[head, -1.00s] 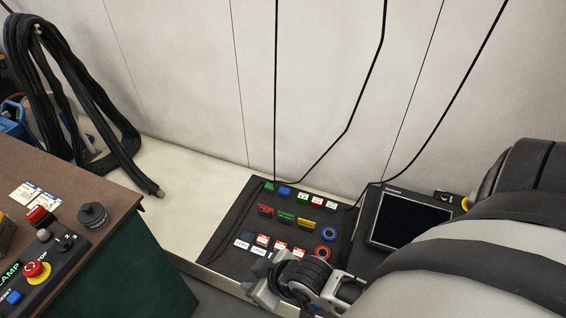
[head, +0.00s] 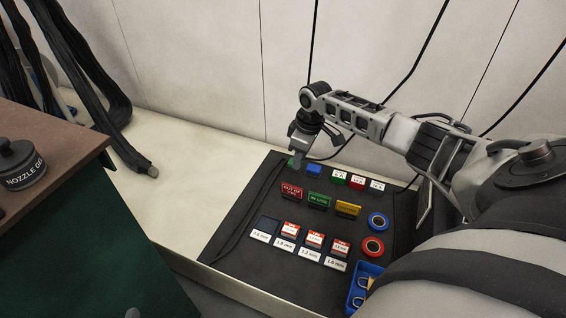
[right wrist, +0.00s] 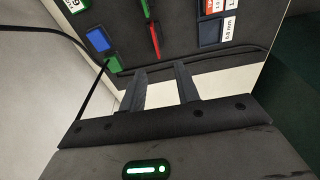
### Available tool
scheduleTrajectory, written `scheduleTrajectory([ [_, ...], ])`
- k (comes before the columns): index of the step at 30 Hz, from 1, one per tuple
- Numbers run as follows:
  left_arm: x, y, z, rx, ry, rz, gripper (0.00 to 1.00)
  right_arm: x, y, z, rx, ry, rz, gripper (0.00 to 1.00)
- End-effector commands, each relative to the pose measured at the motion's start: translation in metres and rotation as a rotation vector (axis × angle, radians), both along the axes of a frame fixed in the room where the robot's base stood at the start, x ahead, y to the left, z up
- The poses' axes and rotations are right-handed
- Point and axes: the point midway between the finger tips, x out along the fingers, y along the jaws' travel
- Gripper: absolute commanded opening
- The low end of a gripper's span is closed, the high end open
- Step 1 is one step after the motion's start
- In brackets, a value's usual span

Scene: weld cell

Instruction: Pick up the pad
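My right gripper (head: 298,160) hangs over the back left corner of the dark mat (head: 238,212). In the right wrist view its two fingers (right wrist: 161,75) are apart with nothing between them. A small green pad (right wrist: 112,64) lies beside a blue pad (right wrist: 99,40), both left of the fingertips in that view. In the head view the gripper partly covers the green pad (head: 291,162); the blue pad (head: 314,169) shows just right of it. Whether a finger touches the green pad cannot be told. My left gripper is out of view.
Black cables hang by the wall.

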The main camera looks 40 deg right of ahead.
Motion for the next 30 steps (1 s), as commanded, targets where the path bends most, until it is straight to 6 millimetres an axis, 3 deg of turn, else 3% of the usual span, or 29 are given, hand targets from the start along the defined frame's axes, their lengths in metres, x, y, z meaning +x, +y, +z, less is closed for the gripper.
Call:
scheduleTrajectory([
  [5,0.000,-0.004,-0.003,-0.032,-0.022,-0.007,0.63,0.004,-0.010,-0.016,0.005,0.000,-0.018,0.32],
  [15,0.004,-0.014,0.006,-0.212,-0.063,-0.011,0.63,0.014,-0.004,-0.087,0.004,0.000,-0.017,0.32],
  [25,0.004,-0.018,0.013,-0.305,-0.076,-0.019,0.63,0.018,-0.002,-0.114,0.003,-0.001,-0.016,0.32],
  [30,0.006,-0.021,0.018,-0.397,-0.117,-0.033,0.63,0.022,0.001,-0.144,0.003,-0.002,-0.016,0.32],
])
